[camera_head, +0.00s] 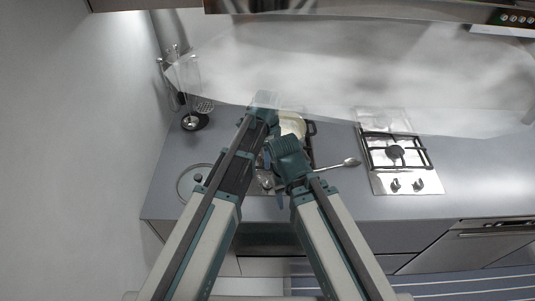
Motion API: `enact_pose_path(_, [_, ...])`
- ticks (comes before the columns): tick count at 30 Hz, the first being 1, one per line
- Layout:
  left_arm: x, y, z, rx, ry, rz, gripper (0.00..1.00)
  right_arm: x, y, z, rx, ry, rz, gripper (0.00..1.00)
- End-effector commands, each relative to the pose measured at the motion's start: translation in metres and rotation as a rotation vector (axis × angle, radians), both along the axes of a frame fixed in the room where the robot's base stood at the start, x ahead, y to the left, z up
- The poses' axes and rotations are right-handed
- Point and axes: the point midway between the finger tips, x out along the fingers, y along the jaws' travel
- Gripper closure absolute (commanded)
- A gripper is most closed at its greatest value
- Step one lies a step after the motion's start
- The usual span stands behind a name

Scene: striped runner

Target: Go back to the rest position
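My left arm reaches up from the bottom left, and its gripper (265,102) is over the back of the left hob, beside a pale pot (293,125). My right arm reaches up from the bottom right. Its gripper (282,152) is over the front of the same hob, just below the pot in the picture. The two wrists are close together, and the arms form a narrow inverted V. The fingers of both grippers are too small or hidden to show whether they are open. The arms cover much of the pot and hob.
A spoon (342,163) lies right of my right gripper. A glass lid (192,182) lies left of my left arm. A utensil holder (194,121) stands at the back left. A second gas hob (398,182) is at right. The counter (460,180) is clear at far right.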

Motion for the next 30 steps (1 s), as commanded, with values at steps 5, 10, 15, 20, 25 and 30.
enact_pose_path(5, [0.000, 0.000, 0.000, 0.000, 0.000, 0.000, 0.25, 0.000, 0.000, 0.000, 0.000, 0.000, 0.000, 0.51])
enact_pose_path(10, [-0.003, 0.004, 0.000, 0.000, -0.001, 0.028, 0.25, 0.000, 0.000, 0.000, 0.000, 0.000, 0.000, 0.51])
enact_pose_path(15, [-0.026, 0.045, 0.000, -0.005, -0.014, 0.326, 0.25, 0.000, 0.000, 0.000, 0.000, 0.000, 0.000, 0.51])
enact_pose_path(20, [-0.058, 0.095, 0.000, -0.017, -0.031, 0.769, 0.25, 0.000, 0.000, 0.000, 0.000, 0.000, 0.000, 0.51])
enact_pose_path(25, [-0.079, 0.125, 0.000, -0.031, -0.042, 1.085, 0.25, 0.000, 0.000, 0.000, 0.000, 0.000, 0.000, 0.51])
enact_pose_path(30, [-0.097, 0.146, 0.000, -0.042, -0.048, 1.323, 0.25, 0.000, 0.000, 0.000, 0.000, 0.000, 0.000, 0.51])
